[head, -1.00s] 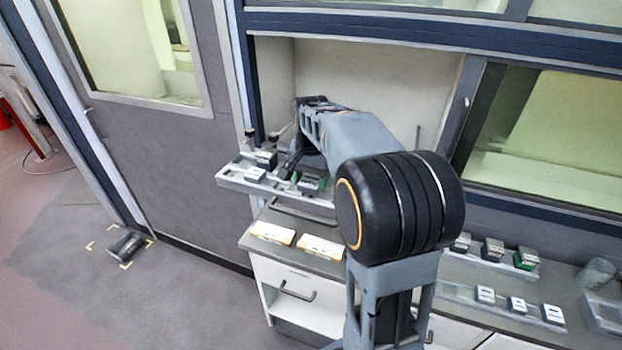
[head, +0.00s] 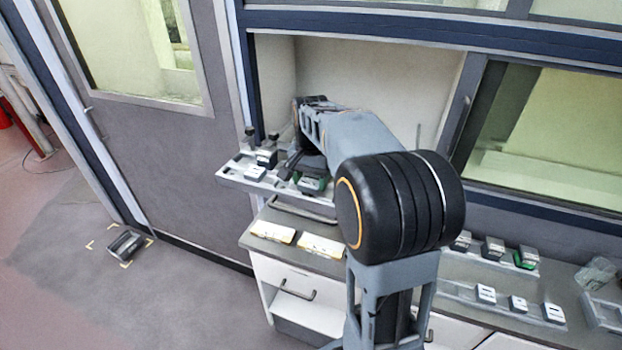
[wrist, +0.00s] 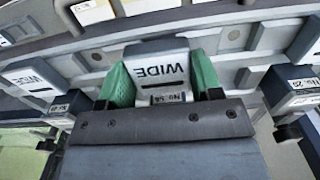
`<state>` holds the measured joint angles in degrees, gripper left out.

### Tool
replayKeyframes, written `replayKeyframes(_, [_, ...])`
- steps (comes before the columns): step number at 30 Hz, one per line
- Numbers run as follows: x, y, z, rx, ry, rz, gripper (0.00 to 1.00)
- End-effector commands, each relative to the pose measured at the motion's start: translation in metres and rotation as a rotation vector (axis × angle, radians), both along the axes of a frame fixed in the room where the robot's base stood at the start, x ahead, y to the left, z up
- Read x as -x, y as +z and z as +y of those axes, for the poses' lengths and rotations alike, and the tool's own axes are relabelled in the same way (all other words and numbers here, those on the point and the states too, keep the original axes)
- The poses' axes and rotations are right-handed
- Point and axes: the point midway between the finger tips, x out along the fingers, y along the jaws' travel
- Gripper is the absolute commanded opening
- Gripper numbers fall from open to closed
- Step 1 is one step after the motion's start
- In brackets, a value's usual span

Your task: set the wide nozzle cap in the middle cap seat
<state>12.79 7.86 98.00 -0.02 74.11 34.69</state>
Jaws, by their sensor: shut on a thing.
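My gripper (wrist: 160,97) is shut on the wide nozzle cap (wrist: 158,72), a pale block marked WIDE with green at both sides. The lettering is upside down in the wrist view. The cap is at the rail (wrist: 232,38), between a block at left and a dark block at right. I cannot tell whether its underside rests in a seat, as the gripper covers the near side. In the head view the green of the cap shows (head: 313,184) under my arm's end, at the left rack (head: 230,176). My arm hides part of that rack.
A second block marked WIDE (wrist: 36,76) is at left and a dark block (wrist: 292,88) at right, close beside the fingers. Another tray (head: 465,294) with several blocks stands on the right counter. Two pale plates (head: 272,232) lie on the counter below the rack.

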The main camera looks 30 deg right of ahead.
Motion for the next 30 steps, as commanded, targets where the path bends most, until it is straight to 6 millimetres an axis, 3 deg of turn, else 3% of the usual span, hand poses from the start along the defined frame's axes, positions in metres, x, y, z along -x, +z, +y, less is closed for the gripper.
replayKeyframes(29, [0.000, -0.015, 0.000, 0.000, 0.000, 0.000, 0.31])
replayKeyframes(30, [0.000, -0.015, 0.000, 0.000, 0.000, 0.000, 0.62])
